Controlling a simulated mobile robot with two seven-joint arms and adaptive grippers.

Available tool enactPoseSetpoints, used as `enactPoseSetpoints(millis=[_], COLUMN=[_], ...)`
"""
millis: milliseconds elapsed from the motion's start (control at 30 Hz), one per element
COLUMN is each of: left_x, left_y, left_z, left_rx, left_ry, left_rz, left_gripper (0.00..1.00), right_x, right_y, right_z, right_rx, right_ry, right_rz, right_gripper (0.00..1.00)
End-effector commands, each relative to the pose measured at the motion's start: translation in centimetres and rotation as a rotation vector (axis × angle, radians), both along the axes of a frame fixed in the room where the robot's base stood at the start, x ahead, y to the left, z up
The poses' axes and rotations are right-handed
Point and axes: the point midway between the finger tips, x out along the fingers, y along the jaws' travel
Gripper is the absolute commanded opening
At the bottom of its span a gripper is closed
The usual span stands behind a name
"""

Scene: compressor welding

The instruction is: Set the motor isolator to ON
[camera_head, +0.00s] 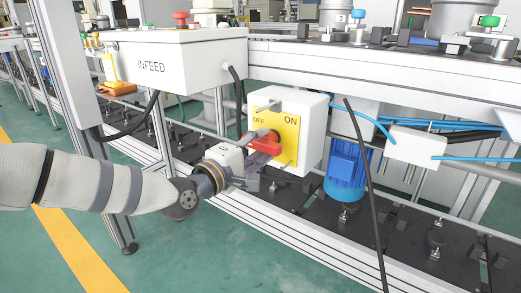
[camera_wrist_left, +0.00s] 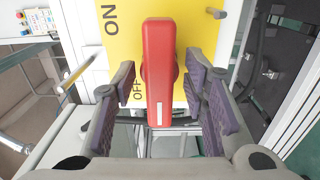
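The motor isolator is a white box (camera_head: 313,126) with a yellow plate (camera_head: 288,147) marked OFF on the left and ON on the right in the head view. Its red handle (camera_head: 267,147) lies roughly crosswise below the labels. In the left wrist view the handle (camera_wrist_left: 160,70) stands between my fingers, with its white mark at the end on the OFF side. My left gripper (camera_head: 262,155) is open around the handle. Gaps show between its purple finger pads (camera_wrist_left: 165,92) and the handle's sides. My right gripper is not in view.
A white INFEED box (camera_head: 180,58) with a red button stands to the left. A blue motor (camera_head: 346,170) hangs close to the isolator's right. A thin dark rod (camera_head: 366,175) and a blue cable (camera_head: 365,117) cross the right side. Small metal pegs (camera_wrist_left: 127,83) project from the plate.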

Motion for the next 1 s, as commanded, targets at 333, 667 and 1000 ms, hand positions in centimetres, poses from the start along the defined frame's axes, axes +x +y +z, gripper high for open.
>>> enactPoseSetpoints(millis=[333, 667, 1000], left_x=[0.43, 0.42, 0.41], left_y=[-0.31, -0.29, -0.32], left_z=[0.08, 0.07, 0.14], left_rx=[0.000, 0.005, 0.120], left_ry=[0.000, -0.004, -0.088], left_rz=[0.000, 0.000, 0.001], left_gripper=[0.33, 0.03, 0.03], right_x=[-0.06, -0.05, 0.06], right_y=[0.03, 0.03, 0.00], right_z=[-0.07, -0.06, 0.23], right_rx=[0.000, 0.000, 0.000], right_ry=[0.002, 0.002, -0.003], right_rz=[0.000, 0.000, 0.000], right_gripper=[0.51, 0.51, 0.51])
